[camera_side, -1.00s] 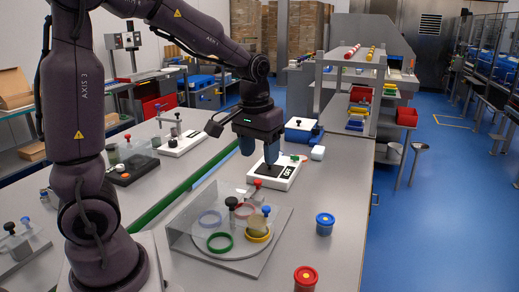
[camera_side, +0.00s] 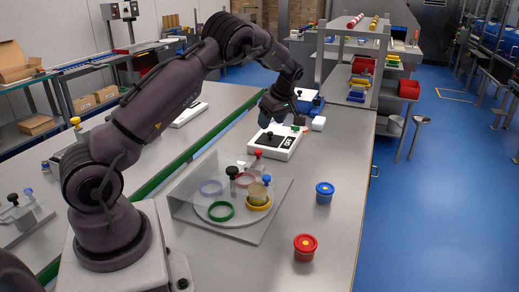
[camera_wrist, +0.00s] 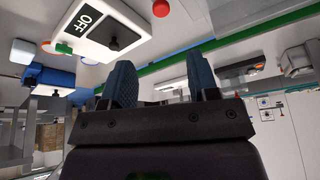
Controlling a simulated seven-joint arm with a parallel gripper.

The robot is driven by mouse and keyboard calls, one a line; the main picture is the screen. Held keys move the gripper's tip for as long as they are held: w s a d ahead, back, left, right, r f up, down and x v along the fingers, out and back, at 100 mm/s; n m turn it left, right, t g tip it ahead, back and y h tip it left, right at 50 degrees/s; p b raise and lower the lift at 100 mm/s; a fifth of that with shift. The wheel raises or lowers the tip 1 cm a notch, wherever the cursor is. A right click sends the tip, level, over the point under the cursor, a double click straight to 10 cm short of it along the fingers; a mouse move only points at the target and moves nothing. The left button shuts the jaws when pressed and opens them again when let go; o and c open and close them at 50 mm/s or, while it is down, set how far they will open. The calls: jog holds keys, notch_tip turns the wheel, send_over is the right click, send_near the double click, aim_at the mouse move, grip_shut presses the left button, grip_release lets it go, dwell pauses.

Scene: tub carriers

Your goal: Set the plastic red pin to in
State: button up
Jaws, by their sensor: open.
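The red pin (camera_side: 258,168), with a round red knob, stands upright at the back of the clear-plated fixture (camera_side: 187,212) in the side view. I cannot tell how deep it sits. A black-knobbed pin (camera_side: 231,171) and a blue-knobbed pin (camera_side: 266,179) stand on the same fixture. My gripper (camera_side: 266,121) is beyond the fixture, by the white OFF box (camera_side: 285,148), apart from the pins. In the wrist view its two blue fingers (camera_wrist: 161,84) are spread with nothing between them. A red round thing (camera_wrist: 160,8) shows at the top there; I cannot tell if it is the pin.

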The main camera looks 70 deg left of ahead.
aim_at(259, 151)
jog(key=shift+n, duration=0.4)
jog(key=x, duration=1.3)
jog(key=shift+d, duration=0.1)
